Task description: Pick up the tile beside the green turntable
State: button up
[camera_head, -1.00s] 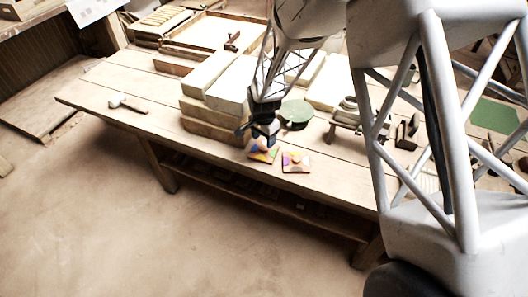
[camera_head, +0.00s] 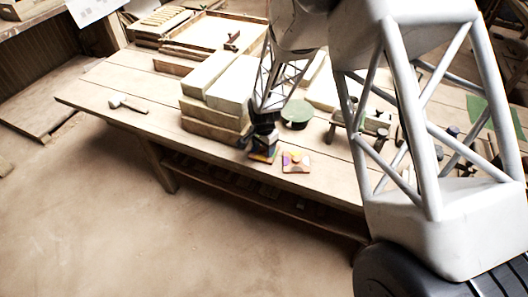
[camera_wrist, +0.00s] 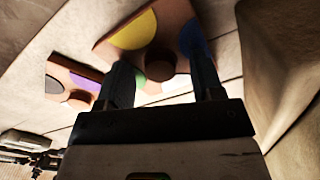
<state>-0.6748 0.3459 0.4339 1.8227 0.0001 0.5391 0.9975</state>
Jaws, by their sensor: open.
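Two colourful square tiles lie near the front edge of the workbench, in front of the round green turntable (camera_head: 296,113). The right tile (camera_head: 296,162) is in plain view in the head view. The left tile (camera_head: 262,156) is partly hidden under my gripper (camera_head: 261,147). In the wrist view my gripper (camera_wrist: 162,82) is open, with one dark finger on each side of the brown knob (camera_wrist: 160,65) of the near tile (camera_wrist: 130,36). I cannot tell whether the fingers touch it. The other tile (camera_wrist: 84,77), with a purple patch, lies to its left.
Stacked pale blocks (camera_head: 212,102) stand close to the left of my gripper. A hammer (camera_head: 128,104) lies on the bare left part of the bench (camera_head: 100,84). Small fixtures stand right of the turntable.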

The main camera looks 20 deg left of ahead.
jog(key=shift+c, duration=0.2)
grip_shut()
jog(key=shift+r, duration=0.15)
jog(key=shift+r, duration=0.7)
notch_tip(320, 180, up, 2)
jog(key=shift+r, duration=0.1)
jog(key=s+d+r, duration=0.1)
jog(key=s+d, duration=0.8)
jog(key=s, duration=0.3)
jog(key=shift+s+d, duration=0.3)
jog(key=shift+d, duration=0.1)
